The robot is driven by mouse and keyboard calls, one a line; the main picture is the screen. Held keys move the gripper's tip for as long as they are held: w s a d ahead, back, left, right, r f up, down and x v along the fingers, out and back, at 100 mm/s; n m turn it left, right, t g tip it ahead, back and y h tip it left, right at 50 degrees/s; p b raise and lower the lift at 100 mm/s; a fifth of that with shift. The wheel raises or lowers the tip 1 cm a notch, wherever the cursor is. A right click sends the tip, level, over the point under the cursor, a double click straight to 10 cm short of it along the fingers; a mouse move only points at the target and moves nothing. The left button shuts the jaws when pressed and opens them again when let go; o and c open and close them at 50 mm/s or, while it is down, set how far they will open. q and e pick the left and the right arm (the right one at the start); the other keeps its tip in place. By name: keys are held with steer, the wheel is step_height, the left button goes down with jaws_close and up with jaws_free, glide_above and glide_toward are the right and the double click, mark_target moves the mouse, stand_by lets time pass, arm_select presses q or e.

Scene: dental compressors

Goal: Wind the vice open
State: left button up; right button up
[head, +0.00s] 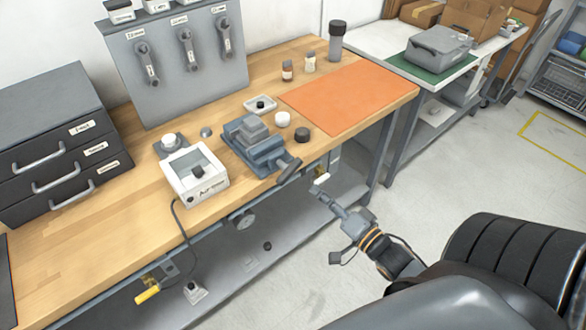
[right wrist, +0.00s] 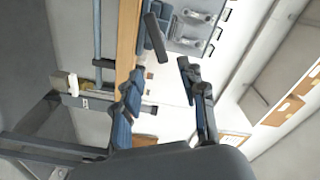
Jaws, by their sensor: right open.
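The vice (head: 256,143) is a blue-grey block near the front edge of the wooden bench. Its dark handle (head: 289,171) sticks out at a slant over that edge. My right gripper (head: 328,194) is in front of the bench, to the right of and below the handle in the head view, apart from it. In the right wrist view its two fingers (right wrist: 159,76) are spread with nothing between them. A dark bar (right wrist: 155,38) shows beyond the fingertips there, probably the vice handle. My left gripper is not in view.
On the bench (head: 108,235), a white box (head: 193,179) stands left of the vice. A small white tray (head: 260,105), a black round cap (head: 303,134) and an orange mat (head: 340,99) lie behind and right. A lower shelf (head: 290,227) runs beneath. Open floor lies right.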

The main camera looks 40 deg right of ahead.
mark_target(295, 170)
steer(key=w+p, duration=0.1)
steer(key=w, duration=1.1)
steer(key=shift+a+f+p, duration=0.1)
steer(key=shift+a+p, duration=0.2)
steer(key=shift+a, duration=0.1)
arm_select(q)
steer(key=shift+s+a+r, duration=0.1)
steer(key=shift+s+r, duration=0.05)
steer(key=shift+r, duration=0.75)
arm_select(e)
jaws_close()
